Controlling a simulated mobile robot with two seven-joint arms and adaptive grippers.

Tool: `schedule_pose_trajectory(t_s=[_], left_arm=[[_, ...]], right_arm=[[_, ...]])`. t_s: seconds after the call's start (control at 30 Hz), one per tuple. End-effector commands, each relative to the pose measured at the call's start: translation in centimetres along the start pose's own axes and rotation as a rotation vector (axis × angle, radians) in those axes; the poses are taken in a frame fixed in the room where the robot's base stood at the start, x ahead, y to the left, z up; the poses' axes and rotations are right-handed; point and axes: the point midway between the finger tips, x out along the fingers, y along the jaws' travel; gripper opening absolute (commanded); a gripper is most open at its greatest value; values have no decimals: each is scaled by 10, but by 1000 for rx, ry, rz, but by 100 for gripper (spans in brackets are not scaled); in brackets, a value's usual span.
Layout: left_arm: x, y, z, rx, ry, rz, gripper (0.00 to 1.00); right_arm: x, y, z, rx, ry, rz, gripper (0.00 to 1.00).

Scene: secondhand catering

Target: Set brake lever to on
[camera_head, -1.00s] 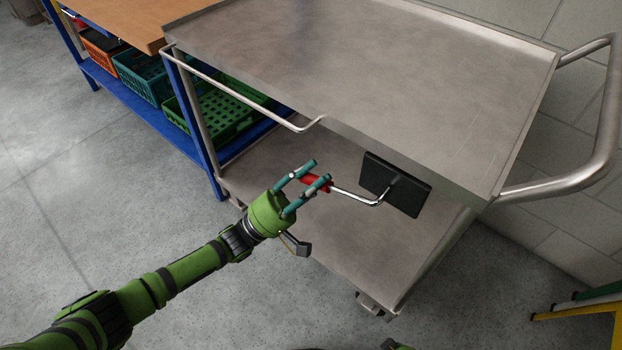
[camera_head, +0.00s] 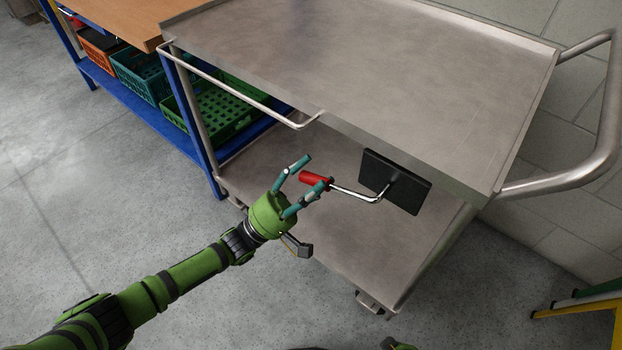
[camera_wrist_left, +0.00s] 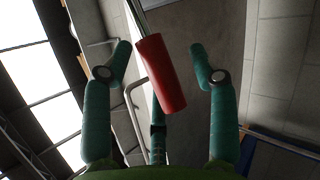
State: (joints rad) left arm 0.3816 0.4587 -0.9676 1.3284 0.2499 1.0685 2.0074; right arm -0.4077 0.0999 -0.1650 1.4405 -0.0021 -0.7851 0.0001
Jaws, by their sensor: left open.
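The brake lever (camera_head: 350,191) is a bent metal rod with a red grip (camera_head: 313,180), coming out of a black plate (camera_head: 412,190) on the trolley's front side. The rod points left from the plate. My left gripper (camera_head: 308,171) is open at the red grip. In the left wrist view the red grip (camera_wrist_left: 161,75) lies between the spread fingers of my left gripper (camera_wrist_left: 160,52), with a gap on each side. I cannot tell whether a third finger behind the grip touches it.
The steel trolley (camera_head: 330,60) has a flat, empty top, a lower shelf (camera_head: 300,222) and a push handle (camera_head: 600,150) at right. A blue-framed bench with a wooden top (camera_head: 120,22) and crates (camera_head: 215,112) stands at left. The floor in front is clear.

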Motion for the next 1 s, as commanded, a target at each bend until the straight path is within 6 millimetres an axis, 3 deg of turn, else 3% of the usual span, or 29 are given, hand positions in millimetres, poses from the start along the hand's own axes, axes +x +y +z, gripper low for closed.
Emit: schedule_pose_trajectory(t_s=[0.17,0.5,0.7,1.0], left_arm=[[-11,0,-1,1,1,-1,59],[-79,-1,0,0,3,-4,59],[-110,-1,0,0,2,-3,59],[-121,0,0,-1,0,-1,59]], right_arm=[[0,-1,0,-1,0,-2,40],[0,-1,0,0,0,-1,40],[0,0,0,0,0,-1,40],[0,0,0,0,0,-1,40]])
